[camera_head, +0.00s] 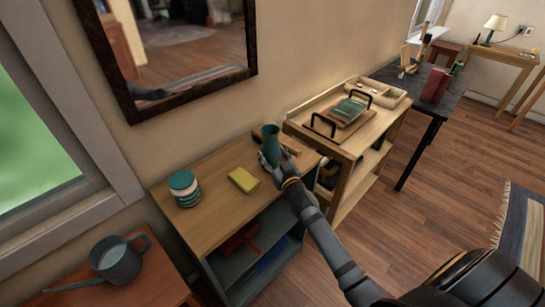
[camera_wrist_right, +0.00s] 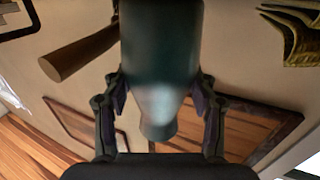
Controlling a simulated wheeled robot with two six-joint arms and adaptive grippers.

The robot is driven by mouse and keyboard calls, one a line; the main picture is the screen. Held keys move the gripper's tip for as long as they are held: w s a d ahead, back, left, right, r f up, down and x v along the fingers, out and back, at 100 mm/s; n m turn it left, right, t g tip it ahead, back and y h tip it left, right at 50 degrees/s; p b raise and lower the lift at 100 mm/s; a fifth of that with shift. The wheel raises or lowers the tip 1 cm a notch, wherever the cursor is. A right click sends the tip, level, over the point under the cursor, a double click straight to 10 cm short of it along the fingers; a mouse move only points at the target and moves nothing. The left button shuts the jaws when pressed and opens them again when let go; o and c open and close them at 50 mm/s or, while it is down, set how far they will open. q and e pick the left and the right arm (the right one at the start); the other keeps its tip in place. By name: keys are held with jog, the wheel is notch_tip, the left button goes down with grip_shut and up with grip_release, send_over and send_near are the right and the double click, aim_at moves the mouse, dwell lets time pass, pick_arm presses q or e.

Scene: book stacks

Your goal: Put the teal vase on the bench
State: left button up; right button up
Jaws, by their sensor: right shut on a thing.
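The teal vase (camera_head: 271,139) is upright at the back right of the low wooden cabinet (camera_head: 222,212); I cannot tell whether its base touches the top. My right gripper (camera_head: 270,158) is shut on it, and the vase fills the middle of the right wrist view (camera_wrist_right: 160,55) between the two fingers (camera_wrist_right: 160,98). I cannot tell for sure which piece is the bench; a low reddish wooden surface (camera_head: 150,291) at the lower left bears a grey watering can (camera_head: 118,262). My left gripper is out of view.
A teal-and-white stack of round pieces (camera_head: 184,189) and a yellow block (camera_head: 244,180) are on the cabinet. A wooden rolling pin-like object (camera_head: 291,143) lies close to the vase. A taller shelf unit (camera_head: 364,141) with a tray stands right. A dark table (camera_head: 447,104) is beyond.

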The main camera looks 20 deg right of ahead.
jog(key=shift+f, duration=0.15)
jog(key=o, duration=1.6)
jog(key=shift+o, duration=0.2)
